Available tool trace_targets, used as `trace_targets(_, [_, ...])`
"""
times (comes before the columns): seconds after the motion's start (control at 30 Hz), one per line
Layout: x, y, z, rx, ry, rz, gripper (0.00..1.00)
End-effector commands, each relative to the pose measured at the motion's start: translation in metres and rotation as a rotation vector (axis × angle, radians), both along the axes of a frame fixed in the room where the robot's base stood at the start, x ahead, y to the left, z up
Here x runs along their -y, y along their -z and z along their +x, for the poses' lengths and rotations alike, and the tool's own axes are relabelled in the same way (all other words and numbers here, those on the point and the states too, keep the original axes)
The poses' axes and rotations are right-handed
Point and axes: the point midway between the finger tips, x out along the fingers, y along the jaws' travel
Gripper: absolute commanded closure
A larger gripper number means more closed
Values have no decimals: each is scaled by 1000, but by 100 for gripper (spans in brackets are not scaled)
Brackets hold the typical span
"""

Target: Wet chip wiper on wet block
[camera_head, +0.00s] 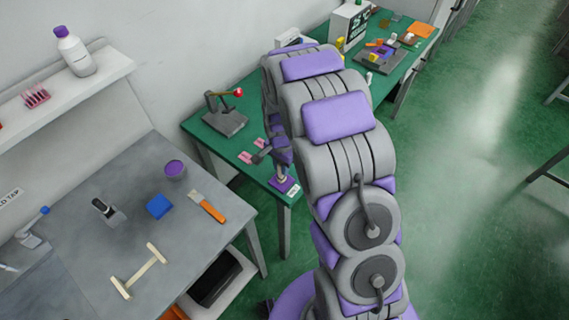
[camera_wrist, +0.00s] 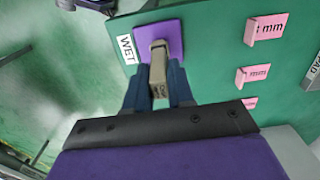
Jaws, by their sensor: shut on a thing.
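My gripper (camera_wrist: 160,78) is shut on the chip wiper (camera_wrist: 158,70), a small grey-beige piece between its two dark blue fingers. The wiper points at the wet block (camera_wrist: 175,34), a flat purple square beside a white "WET" label (camera_wrist: 128,49) on the green table. The wiper's far end overlaps the purple square in the wrist view; I cannot tell if it presses on it. In the head view my gripper (camera_head: 282,160) is low over the table's near corner, and the wet block (camera_head: 290,187) shows just below it.
Pink "1 mm" blocks (camera_wrist: 268,28) lie right of the wet block. A lever fixture with a red knob (camera_head: 239,92) stands farther back on the green table (camera_head: 205,133). A grey table (camera_head: 85,230) at left holds a blue block (camera_head: 159,206) and an orange-handled brush (camera_head: 212,211).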

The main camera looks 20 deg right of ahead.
Motion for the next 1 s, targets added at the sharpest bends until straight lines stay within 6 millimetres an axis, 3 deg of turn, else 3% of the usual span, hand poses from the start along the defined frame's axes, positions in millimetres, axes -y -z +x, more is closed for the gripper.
trace_targets(0.4, [8, 3, 0, 0, 0, 9, 100])
trace_targets(1.0, [4, 4, 0, -1, 0, 4, 100])
